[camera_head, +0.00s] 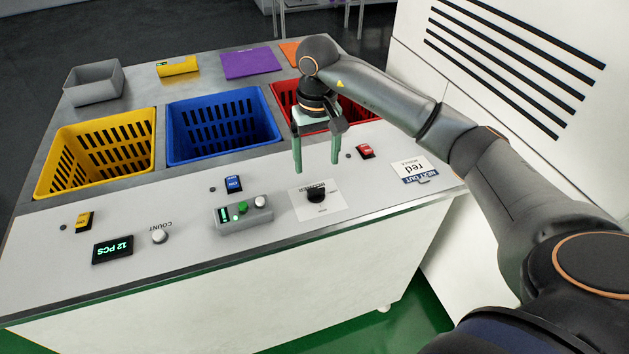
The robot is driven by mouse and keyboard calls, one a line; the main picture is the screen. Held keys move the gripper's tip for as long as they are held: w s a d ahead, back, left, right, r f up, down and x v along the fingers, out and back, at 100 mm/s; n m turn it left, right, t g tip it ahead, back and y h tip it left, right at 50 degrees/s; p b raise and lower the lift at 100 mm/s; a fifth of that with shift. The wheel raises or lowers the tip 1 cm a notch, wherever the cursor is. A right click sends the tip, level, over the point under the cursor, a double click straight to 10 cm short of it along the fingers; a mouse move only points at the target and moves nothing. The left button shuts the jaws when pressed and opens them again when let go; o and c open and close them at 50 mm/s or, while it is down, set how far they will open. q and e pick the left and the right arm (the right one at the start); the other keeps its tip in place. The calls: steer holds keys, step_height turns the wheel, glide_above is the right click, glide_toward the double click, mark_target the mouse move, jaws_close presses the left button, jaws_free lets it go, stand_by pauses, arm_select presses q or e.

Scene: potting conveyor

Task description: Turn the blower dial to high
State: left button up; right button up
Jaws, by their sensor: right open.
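The dial (316,195) that looks like the blower dial is a small black knob on a white label plate (334,209), near the front of the bench's control panel. The plate's upside-down lettering is too small to read surely, and I cannot tell the dial's setting. My right gripper (317,167) points down with its two pale green fingers apart. It appears just behind and above the dial, with nothing between the fingers. My left gripper is not in view.
Yellow (143,129), blue (174,116) and red (283,95) crates sit in the bench behind the panel. A small grey box with knobs (232,222) stands left of the dial. A 12 PCS display (113,249) and count knob (160,236) lie farther left. A vented white cabinet rises at right.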

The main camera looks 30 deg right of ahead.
mark_target(316, 188)
step_height(316, 188, down, 8)
steer(key=shift+f+p, duration=0.2)
steer(key=shift+p, duration=0.15)
jaws_close()
stand_by(0.6)
